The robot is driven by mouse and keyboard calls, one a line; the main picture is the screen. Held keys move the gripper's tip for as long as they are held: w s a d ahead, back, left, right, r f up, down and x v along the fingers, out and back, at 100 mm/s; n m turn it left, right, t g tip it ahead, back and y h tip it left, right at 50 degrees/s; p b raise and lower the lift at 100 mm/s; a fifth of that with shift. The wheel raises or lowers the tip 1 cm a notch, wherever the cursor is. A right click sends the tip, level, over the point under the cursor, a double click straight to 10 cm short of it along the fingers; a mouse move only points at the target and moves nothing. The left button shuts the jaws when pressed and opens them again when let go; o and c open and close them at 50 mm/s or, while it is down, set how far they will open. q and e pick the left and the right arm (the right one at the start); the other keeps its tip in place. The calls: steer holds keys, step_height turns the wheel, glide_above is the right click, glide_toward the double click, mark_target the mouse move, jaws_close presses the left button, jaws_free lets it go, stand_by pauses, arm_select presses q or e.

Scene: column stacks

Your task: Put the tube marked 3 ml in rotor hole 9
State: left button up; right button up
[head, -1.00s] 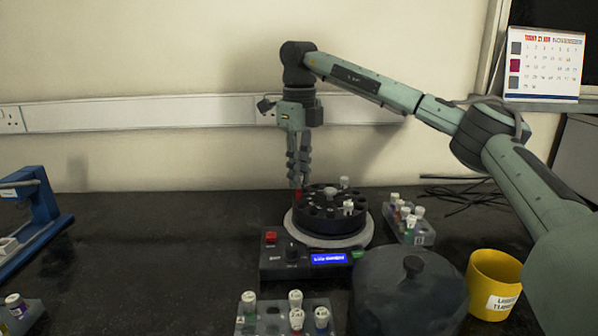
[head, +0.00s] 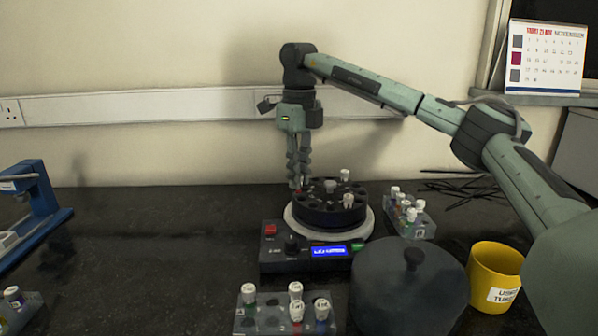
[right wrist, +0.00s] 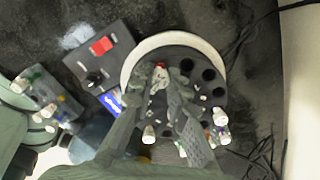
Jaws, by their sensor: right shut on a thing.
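My right gripper (head: 297,184) is at the back left rim of the black rotor (head: 330,214), pointing down and shut on a tube. In the right wrist view a white and red part of the held tube (right wrist: 160,77) shows between the fingers. Its marking cannot be read. In the head view the tube is mostly hidden by the fingers and rim; its lower end seems to be at or in a rotor hole, whose number I cannot read. Two white-capped tubes stand in the rotor, one at the back (head: 345,175) and one at the front right (head: 348,201). My left gripper is not in view.
The centrifuge front has a red button (head: 270,229) and lit display (head: 329,250). A front rack (head: 270,322) and a right rack (head: 424,230) hold several capped tubes. A dark lid (head: 408,290) and yellow cup (head: 484,277) stand front right. A blue stand (head: 40,215) is far left.

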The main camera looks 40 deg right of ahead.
steer(key=shift+f, duration=0.45)
steer(key=o, duration=0.8)
steer(key=shift+c, duration=0.2)
steer(key=shift+o, duration=0.6)
steer(key=shift+o, duration=1)
steer(key=shift+r, duration=0.1)
steer(key=shift+r+p, duration=0.55)
steer(key=shift+r, duration=2.4)
